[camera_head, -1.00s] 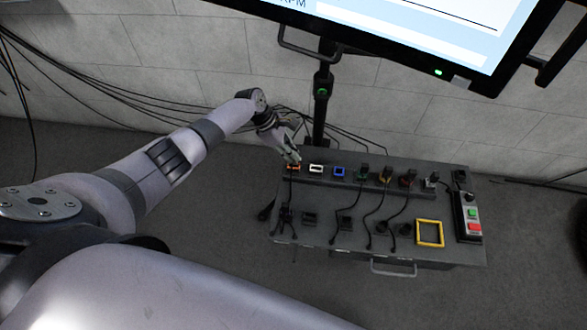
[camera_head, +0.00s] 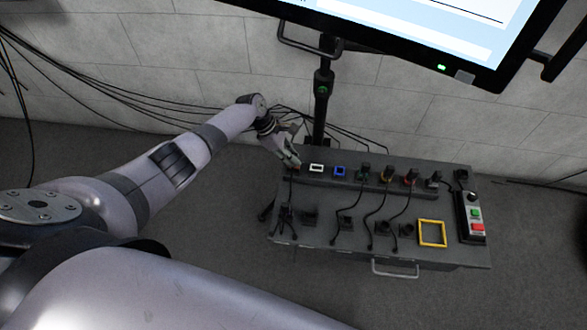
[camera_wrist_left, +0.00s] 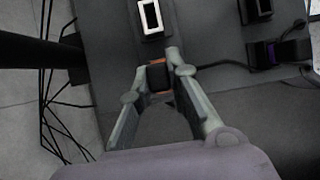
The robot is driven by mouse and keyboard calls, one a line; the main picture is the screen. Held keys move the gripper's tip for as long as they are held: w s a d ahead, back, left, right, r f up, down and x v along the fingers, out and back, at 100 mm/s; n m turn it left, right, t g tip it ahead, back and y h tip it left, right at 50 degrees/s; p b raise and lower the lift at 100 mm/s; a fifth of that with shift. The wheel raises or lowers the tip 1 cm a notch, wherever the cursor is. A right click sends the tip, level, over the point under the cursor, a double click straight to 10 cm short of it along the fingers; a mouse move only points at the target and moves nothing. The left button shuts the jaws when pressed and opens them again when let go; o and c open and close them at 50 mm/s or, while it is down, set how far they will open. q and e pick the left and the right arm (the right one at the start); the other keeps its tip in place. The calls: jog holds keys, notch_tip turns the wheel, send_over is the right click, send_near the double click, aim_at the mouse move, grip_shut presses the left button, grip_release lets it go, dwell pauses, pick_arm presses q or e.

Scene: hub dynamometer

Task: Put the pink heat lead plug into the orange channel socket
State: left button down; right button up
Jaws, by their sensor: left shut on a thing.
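My left gripper (camera_head: 292,163) is at the left end of the raised socket row on the dark bench. In the left wrist view its fingers are shut on a black plug (camera_wrist_left: 158,76), which I take for the heat lead plug; no pink shows on it. An orange rim, the orange channel socket (camera_wrist_left: 186,69), shows right beside and below the plug. The plug is over or in the socket; I cannot tell how deep it sits. In the head view the gripper mostly hides plug and socket. My right gripper is not in view.
An empty white socket (camera_head: 316,168) and a blue socket (camera_head: 340,171) stand to the right, then several plugged sockets with black leads. A yellow frame (camera_head: 420,234) and a button box (camera_head: 468,224) are at the bench's right. A black post (camera_head: 320,110) rises behind.

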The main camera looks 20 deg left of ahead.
pick_arm(q)
jog(key=c, duration=1.5)
grip_release()
jog(key=shift+o, duration=0.2)
jog(key=v, duration=1.2)
